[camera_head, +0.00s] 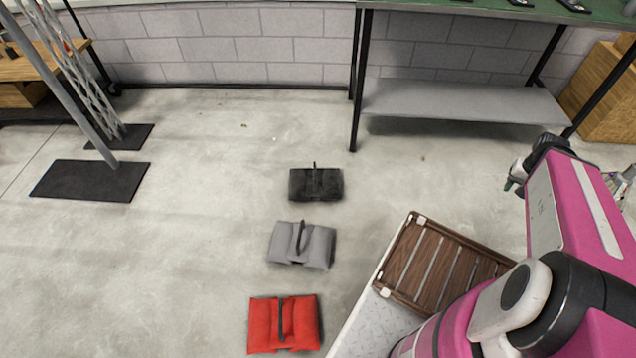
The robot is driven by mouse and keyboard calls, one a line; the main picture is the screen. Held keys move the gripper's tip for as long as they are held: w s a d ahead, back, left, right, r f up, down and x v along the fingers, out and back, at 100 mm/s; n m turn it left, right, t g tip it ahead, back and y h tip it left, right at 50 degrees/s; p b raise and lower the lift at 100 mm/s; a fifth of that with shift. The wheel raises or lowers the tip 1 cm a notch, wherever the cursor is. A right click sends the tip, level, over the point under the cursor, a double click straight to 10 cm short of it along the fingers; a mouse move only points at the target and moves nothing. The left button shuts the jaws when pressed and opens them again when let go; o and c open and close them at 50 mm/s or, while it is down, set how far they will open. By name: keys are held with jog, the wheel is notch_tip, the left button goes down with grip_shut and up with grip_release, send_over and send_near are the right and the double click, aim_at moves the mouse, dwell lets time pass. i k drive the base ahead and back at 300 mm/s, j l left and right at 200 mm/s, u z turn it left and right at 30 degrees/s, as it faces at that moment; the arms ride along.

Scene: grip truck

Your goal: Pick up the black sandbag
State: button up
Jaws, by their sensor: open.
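The black sandbag (316,185) lies flat on the concrete floor near the middle of the view, with its handle standing up. A grey sandbag (301,246) lies in front of it, and a red sandbag (284,324) lies nearest to me. My gripper (512,180) is at the right, at the end of my pink arm, held well to the right of the black sandbag and apart from it. It is open and only partly visible, with nothing seen in it.
A slatted wooden crate (432,262) sits at lower right, on a pale platform. A metal workbench (455,100) with a lower shelf stands at the back right. Black base plates (90,181) with poles are at left. The floor left of the sandbags is clear.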

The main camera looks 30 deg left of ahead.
aim_at(304, 183)
jog(key=i+u, duration=0.35)
jog(key=u, duration=0.15)
jog(key=i+l+u, duration=0.1)
jog(key=i+u, duration=0.35)
jog(key=i+l+u, duration=0.2)
jog(key=u, duration=0.3)
jog(key=i+l+u, duration=0.3)
jog(key=u, duration=0.15)
jog(key=i+l+u, duration=0.15)
jog(key=l+u, duration=0.35)
jog(key=i+l+u, duration=0.1)
jog(key=l+u, duration=0.35)
